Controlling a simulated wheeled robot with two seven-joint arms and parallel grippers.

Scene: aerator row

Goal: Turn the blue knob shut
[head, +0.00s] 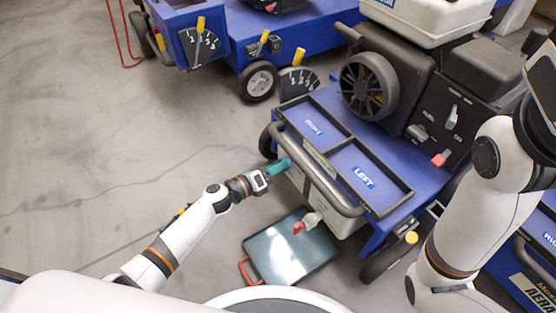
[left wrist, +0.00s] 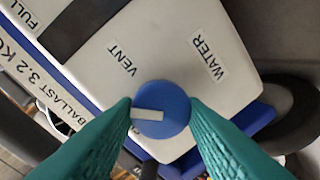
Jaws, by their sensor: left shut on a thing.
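The blue knob (left wrist: 172,98) sits on the white tank end (left wrist: 180,45) in the left wrist view. A pale pointer bar on the knob's face lies almost level and points left. The labels VENT and WATER are printed on the tank above the knob. My left gripper (left wrist: 160,104) is shut on the knob, with one teal finger on each side. In the head view my left gripper (head: 280,166) is at the near left corner of the blue aerator (head: 428,165); the knob is hidden there. My right arm stands at the right; its gripper is out of view.
A dark handle bar (head: 317,168) runs along the aerator's front edge. Below it, a red-handled tap (head: 305,224) sticks out over a flat tray (head: 290,252) on the floor. Another blue machine (head: 232,40) stands behind.

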